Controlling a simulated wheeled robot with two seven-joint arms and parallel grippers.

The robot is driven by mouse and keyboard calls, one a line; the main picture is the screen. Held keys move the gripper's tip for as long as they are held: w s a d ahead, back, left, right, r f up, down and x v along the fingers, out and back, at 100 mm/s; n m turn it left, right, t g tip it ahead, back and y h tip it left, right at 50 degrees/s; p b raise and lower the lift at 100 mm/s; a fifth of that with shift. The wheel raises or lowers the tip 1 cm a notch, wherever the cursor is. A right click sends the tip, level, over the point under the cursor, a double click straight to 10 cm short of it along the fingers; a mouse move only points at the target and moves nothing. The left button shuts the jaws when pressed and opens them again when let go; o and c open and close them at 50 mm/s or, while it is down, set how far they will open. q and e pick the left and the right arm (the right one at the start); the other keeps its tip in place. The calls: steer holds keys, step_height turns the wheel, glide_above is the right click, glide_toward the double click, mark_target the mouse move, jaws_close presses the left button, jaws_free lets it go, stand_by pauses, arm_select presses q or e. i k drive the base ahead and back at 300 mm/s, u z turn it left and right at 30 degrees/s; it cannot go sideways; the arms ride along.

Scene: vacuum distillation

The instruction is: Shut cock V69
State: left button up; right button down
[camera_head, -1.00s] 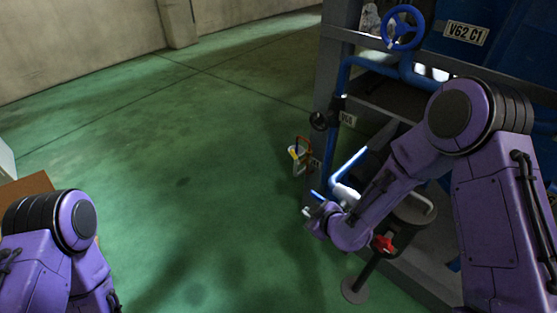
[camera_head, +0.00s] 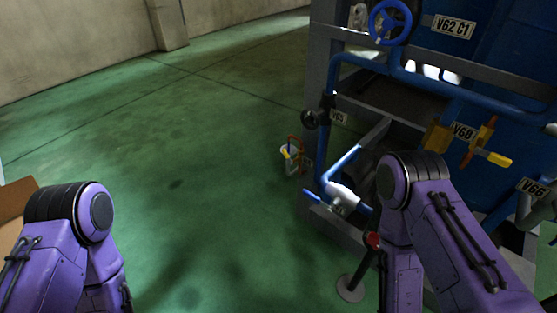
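No label reading V69 can be made out. A white cock body (camera_head: 342,195) sits low on the blue pipework at the near corner of the rig. A blue lever (camera_head: 312,196) sticks out to its left. Neither gripper shows. My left arm (camera_head: 75,230) comes down at the lower left and runs out of the bottom edge. My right arm (camera_head: 425,215) comes down right of the white cock, with its lower part pointing down out of the picture. It hides part of the lower rig.
A blue handwheel (camera_head: 390,22) is above by the V62 C1 plate (camera_head: 453,27). A black handwheel (camera_head: 312,118) is by the V65 plate. A yellow-handled cock (camera_head: 485,150) is by V68. A red part (camera_head: 373,240) is beside my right arm.

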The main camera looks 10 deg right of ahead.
mark_target(284, 153)
steer(key=k, duration=0.5)
steer(key=u, duration=1.3)
steer(key=i, duration=1.5)
steer(key=z, duration=1.35)
